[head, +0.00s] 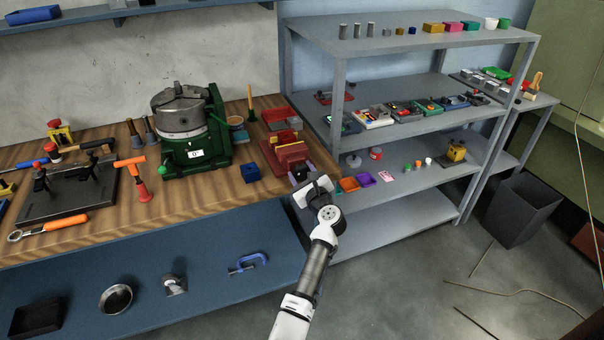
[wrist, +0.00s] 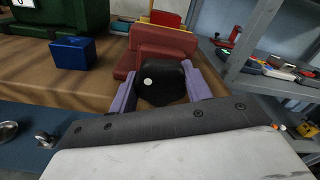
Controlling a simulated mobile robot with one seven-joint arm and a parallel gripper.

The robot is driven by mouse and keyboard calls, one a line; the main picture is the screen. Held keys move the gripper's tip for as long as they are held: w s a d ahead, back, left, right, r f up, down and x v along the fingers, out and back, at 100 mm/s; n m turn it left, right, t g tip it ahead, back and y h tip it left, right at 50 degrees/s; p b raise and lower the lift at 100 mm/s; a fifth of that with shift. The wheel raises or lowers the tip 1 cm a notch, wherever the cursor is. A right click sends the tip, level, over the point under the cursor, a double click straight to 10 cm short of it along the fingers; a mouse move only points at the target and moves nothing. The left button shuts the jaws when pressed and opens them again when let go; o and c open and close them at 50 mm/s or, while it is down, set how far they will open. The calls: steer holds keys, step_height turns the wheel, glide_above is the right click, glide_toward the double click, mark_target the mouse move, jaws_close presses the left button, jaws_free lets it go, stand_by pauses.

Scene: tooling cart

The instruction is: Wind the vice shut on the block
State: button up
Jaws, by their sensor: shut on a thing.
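The red vice (head: 287,158) stands at the right front edge of the wooden bench; its red body also shows in the wrist view (wrist: 161,42). A black rounded piece with a white dot (wrist: 163,84), seemingly the vice's handle or hub, faces my gripper (head: 301,180). My gripper's two purple fingers (wrist: 160,92) are on either side of this black piece, shut on it. Whether a block sits between the vice jaws cannot be told. A small blue box-shaped thing (head: 250,173) stands on the bench left of the vice, apart from it (wrist: 72,55).
A green machine with a metal chuck (head: 190,130) stands left of the vice. A grey shelf unit (head: 400,130) with many small items rises close on the right. Below the bench is a blue shelf (head: 205,275).

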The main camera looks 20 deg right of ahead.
steer(key=o, duration=1)
steer(key=shift+c, duration=0.2)
steer(key=shift+s+f, duration=0.1)
steer(key=shift+s, duration=0.05)
steer(key=s+b, duration=0.3)
steer(key=s, duration=1)
steer(key=shift+s+d, duration=0.25)
steer(key=shift+s, duration=0.05)
steer(key=shift+w+a, duration=0.1)
